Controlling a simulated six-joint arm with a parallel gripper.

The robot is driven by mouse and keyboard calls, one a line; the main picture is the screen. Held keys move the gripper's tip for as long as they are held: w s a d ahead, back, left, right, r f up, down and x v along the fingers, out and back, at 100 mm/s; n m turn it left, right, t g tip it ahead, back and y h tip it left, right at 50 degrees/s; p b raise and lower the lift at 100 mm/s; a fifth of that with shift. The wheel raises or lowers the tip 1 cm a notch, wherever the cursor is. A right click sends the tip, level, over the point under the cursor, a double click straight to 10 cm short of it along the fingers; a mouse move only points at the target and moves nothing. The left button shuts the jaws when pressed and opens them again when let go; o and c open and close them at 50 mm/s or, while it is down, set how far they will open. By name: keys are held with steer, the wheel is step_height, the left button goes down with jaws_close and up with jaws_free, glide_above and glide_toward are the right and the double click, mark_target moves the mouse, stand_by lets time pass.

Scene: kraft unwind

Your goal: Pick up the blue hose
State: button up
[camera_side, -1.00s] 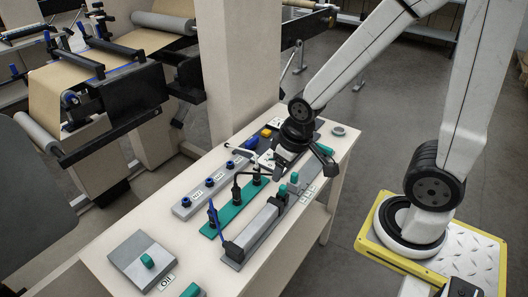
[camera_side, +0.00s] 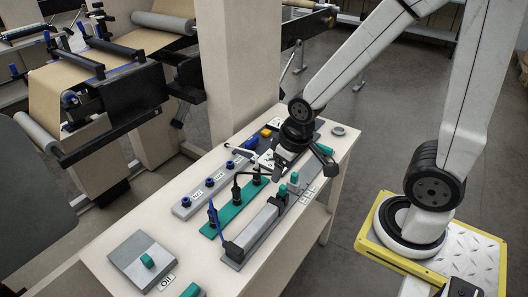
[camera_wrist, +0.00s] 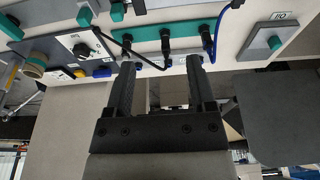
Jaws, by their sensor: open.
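The blue hose (camera_side: 213,215) stands up as a thin blue line at the near end of a teal strip (camera_side: 228,217) on the bench. My gripper (camera_side: 300,164) is over the bench, farther along than the hose. In the wrist view my gripper (camera_wrist: 160,63) is open with nothing between its fingers. The hose is apart from it, above and to the right of the right finger.
Black plugs and a black hose (camera_side: 238,186) stand on the teal strip. A grey strip with blue-topped fittings (camera_side: 209,182) lies left of it, and a long grey block (camera_side: 262,222) right of it. A grey plate with a teal knob (camera_side: 134,254) sits at the near end.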

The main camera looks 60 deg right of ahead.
steer(key=m+g, duration=0.2)
steer(key=m, duration=1.5)
glide_toward(211, 207)
steer(key=f, duration=0.5)
steer(key=shift+d, duration=0.35)
steer(key=shift+w+a+f+m+g, duration=0.3)
steer(key=shift+a+f+m, duration=0.05)
steer(key=shift+f+m, duration=0.15)
steer(key=shift+f, duration=1.25)
steer(key=shift+f, duration=0.15)
